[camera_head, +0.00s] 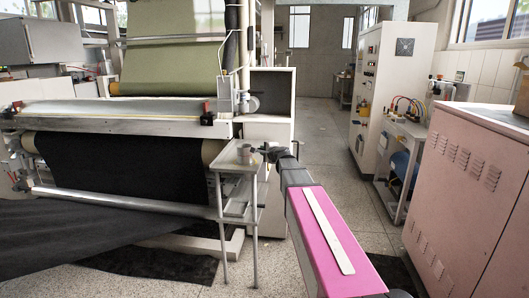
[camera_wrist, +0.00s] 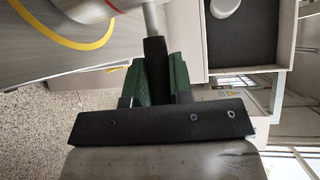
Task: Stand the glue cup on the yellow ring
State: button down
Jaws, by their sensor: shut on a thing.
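The glue cup (camera_head: 243,149) is a small grey cup at the top of a narrow stand in the head view. My gripper's green-sided fingers are shut on that handle. The yellow ring (camera_wrist: 68,42) is marked on the grey stand top and curves around the cup in the wrist view. I cannot tell whether the cup's bottom touches the surface. The ring is too small to make out in the head view.
The stand (camera_head: 232,166) has thin metal legs and a small top. A large machine with dark sheet (camera_head: 110,170) stands behind and left. A pale box with a dark panel (camera_head: 270,95) is just behind. A pink cabinet (camera_head: 465,190) stands right. Floor is open between.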

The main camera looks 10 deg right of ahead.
jog(key=shift+f, duration=0.2)
jog(key=c, duration=1)
grip_release()
jog(key=shift+r, duration=0.2)
jog(key=v, duration=1.2)
jog(key=s+a+f+n+g, duration=0.35)
jog(key=s+f+n, duration=0.2)
jog(key=f, duration=0.45)
jog(key=s+a+f+n+g, duration=0.35)
jog(key=s+f+g, duration=0.2)
jog(key=f, duration=0.35)
jog(key=s+d+f+n+g+h, duration=0.1)
jog(key=s+f+n+g, duration=0.1)
jog(key=s+f, duration=0.2)
jog(key=s+d+f+n+g+h, duration=0.1)
jog(key=s+f+n+g+h, duration=0.1)
jog(key=s+f, duration=0.2)
jog(key=s+d+f+n+g+h, duration=0.1)
jog(key=s+f+n+g+h, duration=0.1)
jog(key=s+f, duration=0.2)
jog(key=shift+s+d+f+n, duration=0.1)
jog(key=shift+s+f+n, duration=0.05)
jog(key=shift+s, duration=0.6)
jog(key=shift+s+d+f+n, duration=0.1)
jog(key=shift+s+f+n, duration=0.05)
jog(key=shift+s, duration=0.6)
